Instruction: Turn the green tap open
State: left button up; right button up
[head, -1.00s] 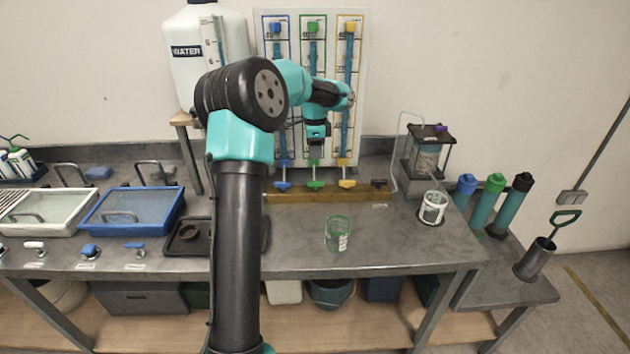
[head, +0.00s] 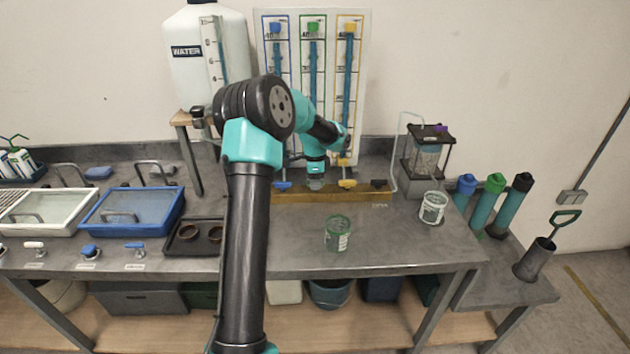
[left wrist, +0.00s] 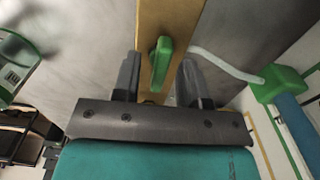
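The green tap's lever (left wrist: 161,62) shows in the left wrist view as an upright green handle in front of the wooden rail. My left gripper (left wrist: 158,80) is open, with one finger on each side of the lever and gaps visible between. In the head view my left gripper (head: 315,184) is at the foot of the middle, green-framed column and hides the green tap. My right gripper is not in view.
A blue tap (head: 283,185) and a yellow tap (head: 347,184) flank my gripper closely. A green-marked beaker (head: 338,234) stands on the bench in front. The wooden rail (head: 330,196) runs below the taps. The bench right of the beaker is mostly clear.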

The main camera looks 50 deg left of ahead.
pick_arm(q)
jog(key=shift+c, duration=0.4)
grip_shut()
jog(key=shift+n, duration=0.5)
jog(key=n, duration=0.7)
jog(key=shift+n, duration=0.4)
jog(key=n, duration=0.4)
jog(key=shift+n, duration=0.3)
jog(key=n, duration=0.4)
jog(key=shift+n, duration=0.4)
